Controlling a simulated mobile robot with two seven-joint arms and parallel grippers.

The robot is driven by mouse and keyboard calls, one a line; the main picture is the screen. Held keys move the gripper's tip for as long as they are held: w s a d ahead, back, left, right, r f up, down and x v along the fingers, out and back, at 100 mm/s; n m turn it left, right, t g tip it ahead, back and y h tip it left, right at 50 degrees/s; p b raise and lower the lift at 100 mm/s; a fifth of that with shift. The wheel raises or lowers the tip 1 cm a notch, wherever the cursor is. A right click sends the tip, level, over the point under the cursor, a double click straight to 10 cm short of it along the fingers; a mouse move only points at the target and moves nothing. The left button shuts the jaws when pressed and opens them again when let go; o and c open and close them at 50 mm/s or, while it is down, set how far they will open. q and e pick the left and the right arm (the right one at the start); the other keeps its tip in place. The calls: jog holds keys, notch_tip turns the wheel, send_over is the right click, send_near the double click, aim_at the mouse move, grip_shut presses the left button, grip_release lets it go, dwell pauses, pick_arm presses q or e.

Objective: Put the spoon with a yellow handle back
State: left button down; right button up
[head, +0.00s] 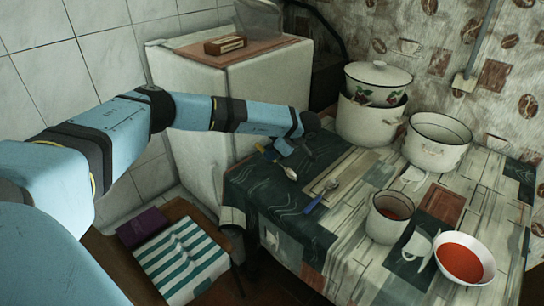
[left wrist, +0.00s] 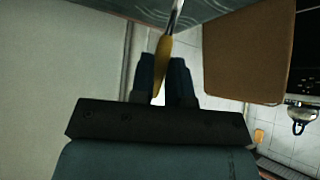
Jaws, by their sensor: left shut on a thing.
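The spoon with a yellow handle (left wrist: 163,55) is between the fingers of my left gripper (left wrist: 166,80) in the left wrist view. The fingers are shut on the handle, and its metal neck runs up out of the picture. In the head view my left gripper (head: 279,151) is at the table's far left edge. The spoon's metal bowl (head: 290,173) shows just below it, over the dark part of the tablecloth. I cannot tell whether the bowl touches the cloth. My right gripper is not in view.
A blue-handled spoon (head: 320,197) lies on the patterned table (head: 345,245) nearby. Enamel pots (head: 437,141), a mug (head: 389,217) and a bowl of red food (head: 465,258) stand to the right. A white fridge (head: 245,90) stands behind my arm. A stool (head: 180,262) is lower left.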

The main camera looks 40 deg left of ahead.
pick_arm(q)
jog(key=shift+f, duration=0.55)
jog(key=shift+f, duration=0.1)
jog(key=c, duration=1.1)
grip_release()
